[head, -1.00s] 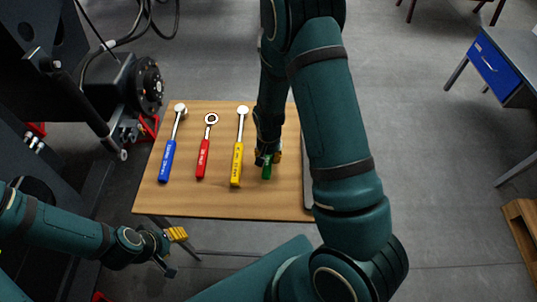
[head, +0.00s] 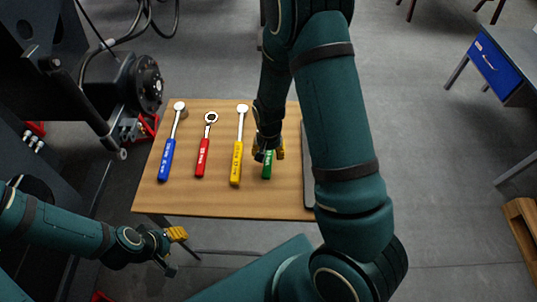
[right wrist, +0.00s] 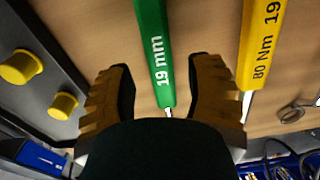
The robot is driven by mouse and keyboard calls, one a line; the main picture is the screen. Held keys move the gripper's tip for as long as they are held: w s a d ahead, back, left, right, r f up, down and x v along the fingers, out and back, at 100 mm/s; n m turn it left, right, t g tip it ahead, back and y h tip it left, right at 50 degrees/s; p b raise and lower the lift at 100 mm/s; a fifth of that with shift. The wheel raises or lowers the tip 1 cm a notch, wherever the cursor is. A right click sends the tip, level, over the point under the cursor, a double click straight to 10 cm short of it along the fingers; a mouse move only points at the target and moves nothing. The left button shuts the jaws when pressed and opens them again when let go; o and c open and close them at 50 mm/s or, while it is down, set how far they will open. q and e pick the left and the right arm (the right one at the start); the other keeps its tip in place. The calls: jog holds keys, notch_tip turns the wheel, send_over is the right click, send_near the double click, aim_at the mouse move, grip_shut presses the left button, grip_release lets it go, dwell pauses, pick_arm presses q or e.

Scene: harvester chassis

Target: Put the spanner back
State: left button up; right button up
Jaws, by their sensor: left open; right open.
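A green-handled tool marked 19 mm (head: 267,171) lies on the wooden table (head: 215,207), partly hidden by my right arm. My right gripper (head: 268,152) is over it. In the right wrist view the open fingers (right wrist: 163,75) stand on either side of the green handle (right wrist: 155,50), with a gap on both sides. Whether the tool touches the table along its whole length cannot be seen. My left gripper (head: 174,251) is open and empty, off the table's front left corner.
Blue (head: 167,160), red (head: 202,164) and yellow (head: 236,164) handled tools lie left of the green one. A dark tray (head: 308,180) lies at the table's right edge; the right wrist view shows yellow pegs (right wrist: 20,67) on it. Dark machinery (head: 130,85) stands to the left.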

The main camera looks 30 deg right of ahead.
notch_tip(320, 180, up, 10)
dwell(0.4)
jog(key=shift+s, duration=0.15)
